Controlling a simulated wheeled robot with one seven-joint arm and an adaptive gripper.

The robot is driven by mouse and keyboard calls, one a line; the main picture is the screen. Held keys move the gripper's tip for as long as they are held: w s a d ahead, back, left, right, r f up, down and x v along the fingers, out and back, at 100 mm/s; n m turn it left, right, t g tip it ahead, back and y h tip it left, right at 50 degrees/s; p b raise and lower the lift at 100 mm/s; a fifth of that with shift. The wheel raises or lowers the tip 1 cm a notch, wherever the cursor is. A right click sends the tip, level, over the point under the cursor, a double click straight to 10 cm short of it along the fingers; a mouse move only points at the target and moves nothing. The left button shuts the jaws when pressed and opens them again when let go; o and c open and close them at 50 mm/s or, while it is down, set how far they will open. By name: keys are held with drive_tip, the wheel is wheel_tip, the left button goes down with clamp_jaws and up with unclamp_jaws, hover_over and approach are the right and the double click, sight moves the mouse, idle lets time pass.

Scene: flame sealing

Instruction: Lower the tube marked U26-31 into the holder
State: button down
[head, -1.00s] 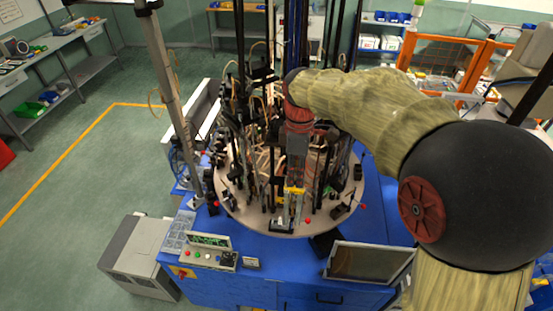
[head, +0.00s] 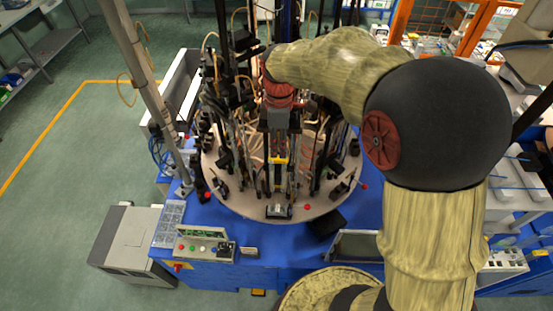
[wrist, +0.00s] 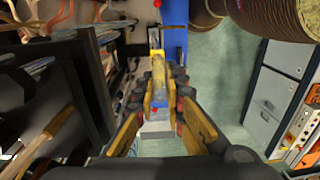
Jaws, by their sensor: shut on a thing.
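My gripper (head: 278,161) hangs upright over the front part of the round machine table, its yellow finger pads showing in the head view. In the wrist view the two yellow-padded fingers of my gripper (wrist: 162,112) are close in on a slim, clear tube (wrist: 160,76) that lies between them. I cannot read any marking on it. A small grey holder (head: 278,211) sits at the table's front rim, below my gripper in the head view. The tube's lower end and its gap to the holder cannot be made out.
Black posts, rods and hoses crowd the round table (head: 240,203) on both sides of my gripper. Dark fixtures (wrist: 85,90) stand close on the left in the wrist view. A control box (head: 205,246) and a monitor (head: 356,246) stand in front on the blue base.

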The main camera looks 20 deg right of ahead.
sight(278, 157)
wheel_tip(278, 157, down, 8)
drive_tip(key=shift+w+r+b, duration=0.15)
drive_tip(key=shift+r+b, duration=0.1)
drive_tip(key=shift+b, duration=0.65)
drive_tip(key=shift+f, duration=0.25)
drive_tip(key=shift+f+b, duration=1.15)
drive_tip(key=shift+f, duration=0.65)
drive_tip(key=shift+f+b, duration=1.2)
drive_tip(key=shift+f, duration=0.75)
idle(0.6)
drive_tip(key=c, duration=1.9)
unclamp_jaws()
drive_tip(key=shift+o, duration=0.7)
drive_tip(key=shift+r, duration=0.2)
drive_tip(key=shift+r+p, duration=1.35)
drive_tip(key=shift+r, duration=0.75)
